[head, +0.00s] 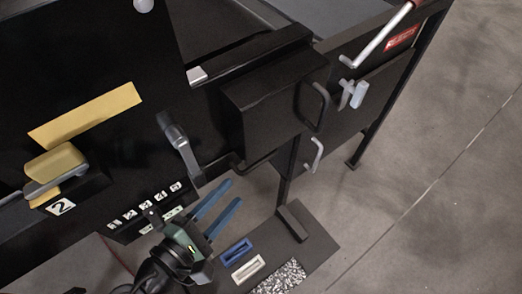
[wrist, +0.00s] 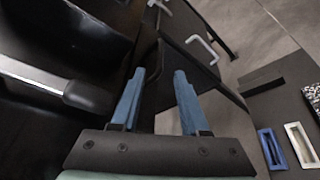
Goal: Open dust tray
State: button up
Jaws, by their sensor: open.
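No part is labelled as the dust tray, so I cannot tell for certain which one it is. A black box (head: 272,98) sticks out from the machine's front, with a dark loop handle (head: 323,106) on its right side. A pale loop handle (head: 316,154) sits on the panel below and right of it. This pale handle also shows in the wrist view (wrist: 203,48). My gripper (head: 234,191) is open and empty, below the box and left of the pale handle. In the wrist view its blue fingers (wrist: 160,73) point toward a dark surface, with nothing clearly held.
A grey lever (head: 181,142) stands just above my gripper and is close at left in the wrist view (wrist: 85,96). A panel bears a pale latch (head: 353,93). A dark board (head: 318,243) below right holds blue and white pieces. Open floor (head: 440,190) lies to the right.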

aim_at(257, 166)
jog(key=x, duration=1.2)
jog(key=shift+f+p, duration=0.15)
jog(key=shift+p, duration=0.2)
jog(key=shift+s, duration=0.1)
grip_shut()
jog(key=shift+a, duration=0.1)
dwell(0.5)
